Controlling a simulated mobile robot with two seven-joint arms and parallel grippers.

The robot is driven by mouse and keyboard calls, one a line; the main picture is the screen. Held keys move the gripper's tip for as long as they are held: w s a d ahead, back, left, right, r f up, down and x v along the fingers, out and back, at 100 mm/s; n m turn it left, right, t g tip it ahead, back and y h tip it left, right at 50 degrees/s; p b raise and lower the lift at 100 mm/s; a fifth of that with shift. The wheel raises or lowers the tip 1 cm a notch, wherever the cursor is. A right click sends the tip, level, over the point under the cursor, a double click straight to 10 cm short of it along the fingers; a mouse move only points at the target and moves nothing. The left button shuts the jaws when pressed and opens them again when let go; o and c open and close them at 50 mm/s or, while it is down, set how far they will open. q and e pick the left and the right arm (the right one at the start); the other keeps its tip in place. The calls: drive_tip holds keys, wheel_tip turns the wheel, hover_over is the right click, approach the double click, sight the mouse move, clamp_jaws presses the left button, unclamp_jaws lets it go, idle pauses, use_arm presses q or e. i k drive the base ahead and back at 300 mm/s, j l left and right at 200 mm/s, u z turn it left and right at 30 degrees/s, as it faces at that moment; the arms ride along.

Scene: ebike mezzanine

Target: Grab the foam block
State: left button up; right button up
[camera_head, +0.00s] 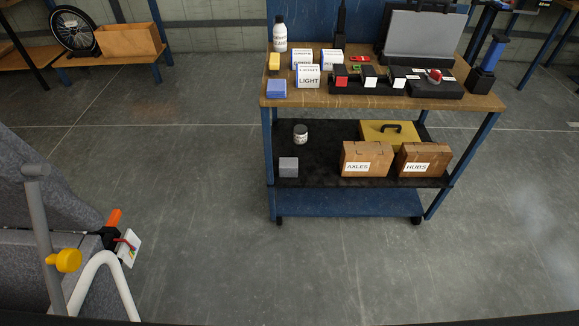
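A small grey block (288,167), which looks like the foam block, sits at the left end of the cart's dark middle shelf (330,172). Its top and front face are in clear view. Neither of my grippers is in view, and nothing touches the grey block.
Behind the grey block stands a dark jar with a light lid (300,134). To its right are cardboard boxes marked AXLES (366,160) and HUBS (423,160) and a yellow case (388,131). Grey floor is clear before the cart. A grey panel (45,190) stands left.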

sight(288, 168)
drive_tip(key=i+l, duration=0.2)
drive_tip(key=l, duration=0.15)
drive_tip(key=i+l+u, duration=0.15)
drive_tip(key=l, duration=0.2)
drive_tip(key=i+l, duration=0.25)
drive_tip(key=i+l+u, duration=0.1)
drive_tip(key=l, duration=0.35)
drive_tip(key=i+l, duration=0.2)
drive_tip(key=l, duration=0.2)
drive_tip(key=i+l+u, duration=0.15)
drive_tip(key=l, duration=0.2)
drive_tip(key=i+l, duration=0.2)
drive_tip(key=l, duration=0.2)
drive_tip(key=i+l+u, duration=0.1)
drive_tip(key=i+l, duration=0.15)
drive_tip(key=l, duration=0.2)
drive_tip(key=i, duration=0.4)
